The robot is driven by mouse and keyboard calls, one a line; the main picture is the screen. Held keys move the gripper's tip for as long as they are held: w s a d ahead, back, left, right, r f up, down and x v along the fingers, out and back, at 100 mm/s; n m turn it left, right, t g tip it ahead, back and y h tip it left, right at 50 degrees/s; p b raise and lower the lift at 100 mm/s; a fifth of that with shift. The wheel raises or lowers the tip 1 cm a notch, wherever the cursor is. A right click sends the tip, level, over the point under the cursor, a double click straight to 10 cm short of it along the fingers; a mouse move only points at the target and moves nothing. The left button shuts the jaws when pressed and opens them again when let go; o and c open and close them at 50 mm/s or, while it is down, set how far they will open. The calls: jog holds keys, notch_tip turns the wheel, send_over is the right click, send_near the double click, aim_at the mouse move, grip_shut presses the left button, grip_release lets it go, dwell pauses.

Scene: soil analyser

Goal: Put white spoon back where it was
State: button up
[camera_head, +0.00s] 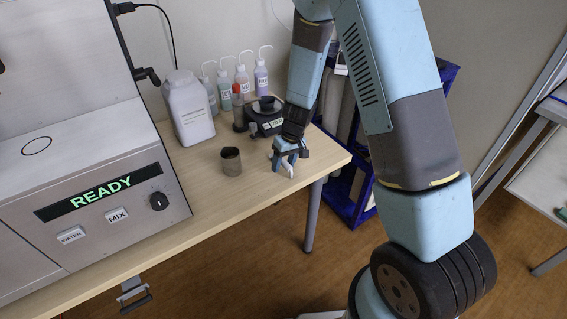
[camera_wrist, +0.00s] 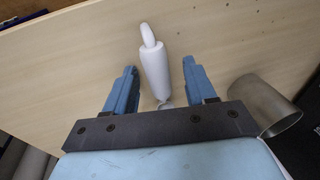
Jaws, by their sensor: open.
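The white spoon (camera_wrist: 154,68) shows in the wrist view as a smooth white shape with a narrower rounded end pointing away from me. It lies between my two blue fingers, with gaps on both sides. In the head view, a small white part of the spoon (camera_head: 289,168) shows under my gripper (camera_head: 287,155), near the right end of the table. My gripper is open and low over the tabletop. I cannot tell whether the spoon is flat on the table or held up by something.
A metal cup (camera_head: 231,162) stands left of my gripper; it also shows in the wrist view (camera_wrist: 262,101). Behind are a black device (camera_head: 265,122), several wash bottles (camera_head: 243,82) and a white jug (camera_head: 189,110). The analyser (camera_head: 90,200) reads READY. The table's right edge is close.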

jog(key=v, duration=1.4)
jog(key=s+d+r+m+t, duration=0.1)
jog(key=s+d+r, duration=0.3)
jog(key=r, duration=0.5)
jog(key=s+d+r+m+t, duration=0.1)
jog(key=s+d+r, duration=0.35)
jog(key=r, duration=0.35)
jog(key=s+d+r+m+t+h, duration=0.1)
jog(key=s+d+r+m+t, duration=0.1)
jog(key=s, duration=0.6)
jog(key=s+d+r+m+t+h, duration=0.1)
jog(key=s+d+r+m, duration=0.1)
jog(key=s+d+r, duration=0.3)
jog(key=s+r, duration=0.2)
jog(key=s, duration=0.1)
jog(key=shift+s+r+t, duration=0.2)
jog(key=shift+s+t, duration=0.1)
jog(key=shift+t, duration=0.1)
